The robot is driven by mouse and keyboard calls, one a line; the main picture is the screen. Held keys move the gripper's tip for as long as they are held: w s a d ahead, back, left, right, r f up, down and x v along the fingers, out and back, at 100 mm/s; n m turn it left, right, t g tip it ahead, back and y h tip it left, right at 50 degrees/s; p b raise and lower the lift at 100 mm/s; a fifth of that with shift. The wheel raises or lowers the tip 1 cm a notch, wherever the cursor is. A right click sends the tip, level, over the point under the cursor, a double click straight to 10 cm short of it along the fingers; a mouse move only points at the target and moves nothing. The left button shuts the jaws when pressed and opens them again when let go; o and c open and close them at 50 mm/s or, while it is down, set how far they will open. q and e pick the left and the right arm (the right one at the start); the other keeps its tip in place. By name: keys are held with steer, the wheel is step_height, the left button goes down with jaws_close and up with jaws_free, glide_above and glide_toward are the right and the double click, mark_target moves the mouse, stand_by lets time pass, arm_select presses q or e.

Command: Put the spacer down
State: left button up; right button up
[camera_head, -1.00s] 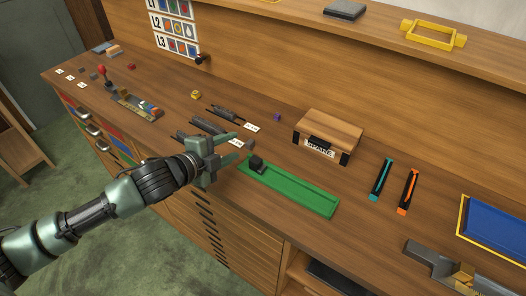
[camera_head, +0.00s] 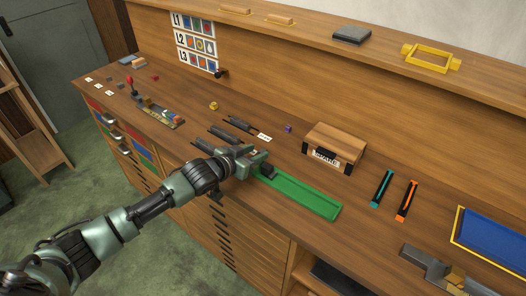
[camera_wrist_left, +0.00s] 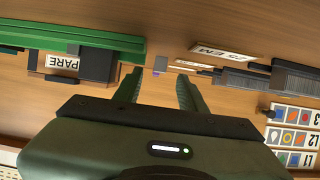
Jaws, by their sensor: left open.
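My left gripper (camera_head: 262,160) is over the bench at the left end of the green tray (camera_head: 306,198). In the left wrist view its two fingers (camera_wrist_left: 160,82) are apart. A small grey piece (camera_wrist_left: 160,63) shows between and beyond the fingertips; I cannot tell if it is the spacer, or how far off it is. A black block (camera_head: 267,171) stands at the tray's left end, close by the gripper and partly hidden by it. No piece can be clearly made out as the spacer. My right gripper is not in view.
A wooden box labelled as spare (camera_head: 335,146) stands behind the tray. Dark racks (camera_head: 232,132) with white labels lie left of it, near a purple cube (camera_head: 288,128) and a yellow piece (camera_head: 214,105). Teal (camera_head: 382,188) and orange (camera_head: 406,201) holders lie right. Bench between is clear.

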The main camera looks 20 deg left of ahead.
mark_target(264, 149)
arm_select(q)
steer(key=x, duration=0.3)
steer(key=shift+w+d+f, duration=0.1)
steer(key=shift+d, duration=0.05)
steer(key=c, duration=0.3)
jaws_close()
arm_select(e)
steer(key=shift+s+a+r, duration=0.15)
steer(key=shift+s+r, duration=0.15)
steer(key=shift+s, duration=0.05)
